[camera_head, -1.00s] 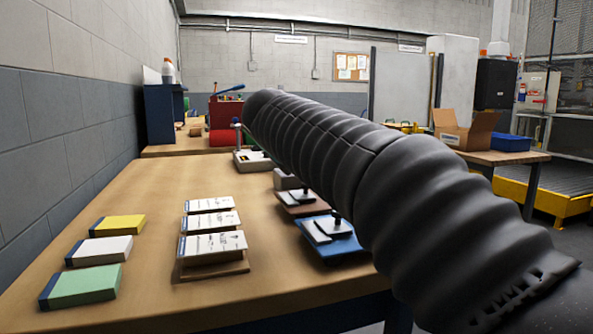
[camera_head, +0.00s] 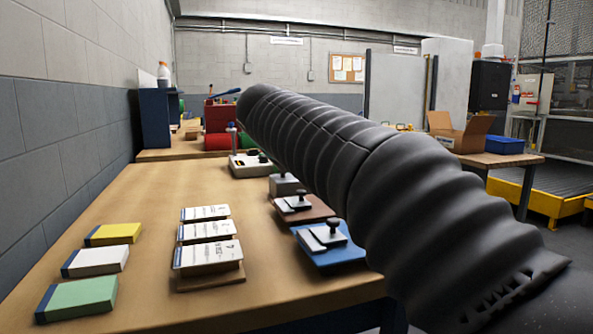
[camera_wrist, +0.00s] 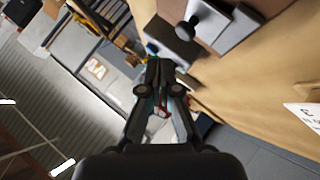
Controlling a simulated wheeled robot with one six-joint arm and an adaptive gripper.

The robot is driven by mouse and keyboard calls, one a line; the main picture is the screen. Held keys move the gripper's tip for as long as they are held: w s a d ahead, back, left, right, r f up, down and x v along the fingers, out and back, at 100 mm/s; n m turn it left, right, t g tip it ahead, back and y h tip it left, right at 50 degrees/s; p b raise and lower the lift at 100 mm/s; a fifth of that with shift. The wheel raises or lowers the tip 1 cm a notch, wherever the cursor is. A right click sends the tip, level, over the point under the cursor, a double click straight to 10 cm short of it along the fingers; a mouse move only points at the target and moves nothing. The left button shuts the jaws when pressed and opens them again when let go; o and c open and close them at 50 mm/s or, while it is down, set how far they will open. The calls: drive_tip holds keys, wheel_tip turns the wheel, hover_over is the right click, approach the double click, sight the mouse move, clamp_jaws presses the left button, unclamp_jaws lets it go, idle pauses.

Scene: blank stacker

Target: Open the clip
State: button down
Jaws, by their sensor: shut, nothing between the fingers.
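Two clips with black knobs show in the head view. One metal clip sits on a blue board (camera_head: 340,254), the other on a brown board (camera_head: 302,215) behind it. The front clip (camera_head: 325,238) and the rear clip (camera_head: 294,205) both lie flat on their boards. In the wrist view, a metal clip (camera_wrist: 225,28) with a black knob (camera_wrist: 188,28) is at the top, beyond and right of my gripper (camera_wrist: 158,68). My gripper is shut and empty, apart from the clip. In the head view my arm hides it.
A grey block (camera_head: 284,186) stands behind the brown board. Three stacks of white cards (camera_head: 208,254) lie mid-table. Green (camera_head: 80,298), white (camera_head: 97,262) and yellow (camera_head: 115,233) pads lie at left. Bare wooden tabletop (camera_head: 150,190) stretches behind them.

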drive_tip(key=s+d+r, duration=0.2)
drive_tip(key=s+r, duration=0.4)
drive_tip(key=r, duration=0.4)
drive_tip(key=shift+s+d+r, duration=0.15)
drive_tip(key=shift+s+r, duration=0.05)
drive_tip(key=shift+r, duration=0.15)
